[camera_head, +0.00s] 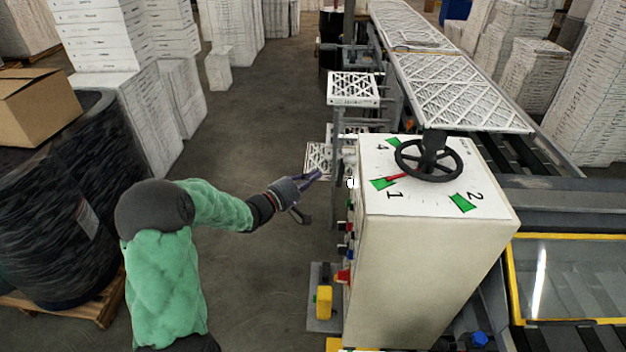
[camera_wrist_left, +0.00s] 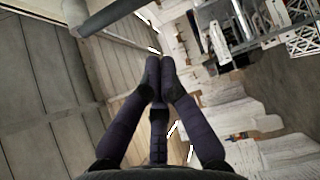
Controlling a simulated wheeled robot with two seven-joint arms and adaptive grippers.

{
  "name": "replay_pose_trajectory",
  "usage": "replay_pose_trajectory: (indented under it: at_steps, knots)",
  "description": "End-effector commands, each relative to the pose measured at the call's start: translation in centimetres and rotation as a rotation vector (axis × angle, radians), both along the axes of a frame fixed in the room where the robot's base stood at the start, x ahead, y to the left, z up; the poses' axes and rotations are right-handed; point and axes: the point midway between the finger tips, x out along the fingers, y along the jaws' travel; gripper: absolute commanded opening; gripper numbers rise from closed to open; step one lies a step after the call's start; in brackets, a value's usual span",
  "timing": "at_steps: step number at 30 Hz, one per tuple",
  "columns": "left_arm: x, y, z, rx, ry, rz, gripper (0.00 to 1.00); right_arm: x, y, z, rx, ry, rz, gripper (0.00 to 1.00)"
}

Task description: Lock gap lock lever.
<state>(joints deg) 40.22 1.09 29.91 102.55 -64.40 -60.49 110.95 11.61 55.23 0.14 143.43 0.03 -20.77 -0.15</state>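A black handwheel (camera_head: 429,160) sits on top of a pale control cabinet (camera_head: 420,270). A short red lever or pointer (camera_head: 397,177) sticks out left from under the wheel, near the green mark by the number 1. I cannot tell for certain which part is the gap lock lever. My right gripper is not in view.
Small knobs and a red switch (camera_head: 343,276) line the cabinet's left side, above a yellow pedal (camera_head: 324,302). A conveyor with white filters (camera_head: 460,92) runs behind. A wrapped dark roll (camera_head: 60,200) on a pallet stands left. The floor between is clear.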

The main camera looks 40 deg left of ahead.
Motion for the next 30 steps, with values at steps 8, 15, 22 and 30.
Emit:
replay_pose_trajectory:
  at_steps: [8, 15, 22, 30]
  knots:
    - [4.8, -1.2, 0.0, 0.000, 0.000, -0.003, 0.00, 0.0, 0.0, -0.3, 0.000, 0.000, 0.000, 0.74]
    - [6.5, -2.0, 0.1, -0.001, 0.000, 0.000, 0.00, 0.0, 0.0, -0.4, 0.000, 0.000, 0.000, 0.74]
    - [4.7, -3.4, 0.1, -0.001, 0.000, 0.001, 0.00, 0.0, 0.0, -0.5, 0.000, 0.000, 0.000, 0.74]
    - [3.9, -4.1, 0.0, 0.000, 0.000, 0.000, 0.00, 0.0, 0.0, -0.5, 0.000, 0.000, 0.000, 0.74]
